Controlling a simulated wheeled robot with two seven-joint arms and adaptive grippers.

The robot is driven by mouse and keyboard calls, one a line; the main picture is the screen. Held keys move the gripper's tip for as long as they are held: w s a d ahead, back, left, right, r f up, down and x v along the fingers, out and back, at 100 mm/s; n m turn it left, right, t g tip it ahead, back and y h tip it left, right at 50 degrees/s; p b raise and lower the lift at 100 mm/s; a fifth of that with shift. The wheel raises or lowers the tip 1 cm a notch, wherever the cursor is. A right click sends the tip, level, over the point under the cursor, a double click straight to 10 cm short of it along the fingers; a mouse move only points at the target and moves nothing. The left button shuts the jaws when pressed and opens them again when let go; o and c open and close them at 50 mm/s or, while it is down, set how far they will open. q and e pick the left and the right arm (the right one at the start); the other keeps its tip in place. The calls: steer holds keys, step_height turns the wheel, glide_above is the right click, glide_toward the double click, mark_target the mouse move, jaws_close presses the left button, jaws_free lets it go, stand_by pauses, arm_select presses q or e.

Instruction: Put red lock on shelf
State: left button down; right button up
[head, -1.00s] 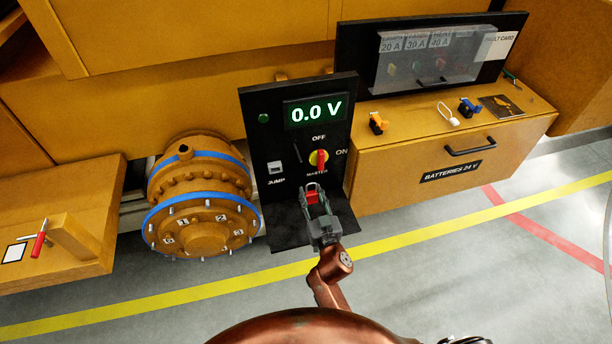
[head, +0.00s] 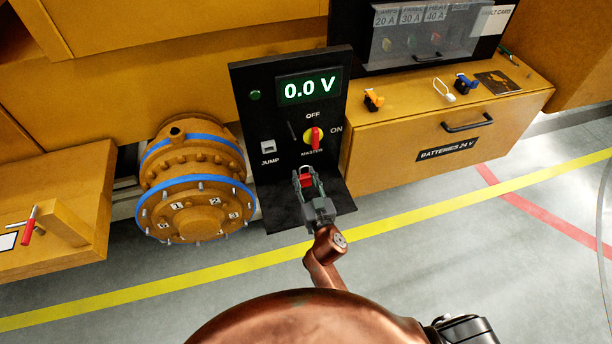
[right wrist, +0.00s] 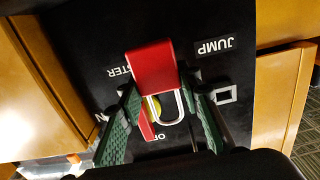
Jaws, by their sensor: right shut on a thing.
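The red lock (head: 306,181), with a pale shackle, is held by my right gripper (head: 304,177). The right wrist view shows the red lock body (right wrist: 153,66) between the green-padded fingers, its shackle pointing towards the camera's lower edge. My right gripper is shut on it, in front of the black panel (head: 265,125) and over the low black shelf (head: 276,211) at its foot. I cannot tell the exact height above it. The red and yellow master switch (head: 314,138) is just above the lock in the head view. My left gripper is not in view.
The orange battery box (head: 390,165) stands right of the panel, with small orange and blue items and a white loop on top. A round orange flanged housing (head: 196,190) stands left. An orange bench (head: 80,232) with a red-handled tool is at far left.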

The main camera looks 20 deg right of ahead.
steer(key=shift+f+b, duration=2.8)
steer(key=shift+f, duration=0.5)
steer(key=shift+f+b, duration=0.65)
steer(key=shift+f, duration=0.05)
steer(key=o, duration=1.3)
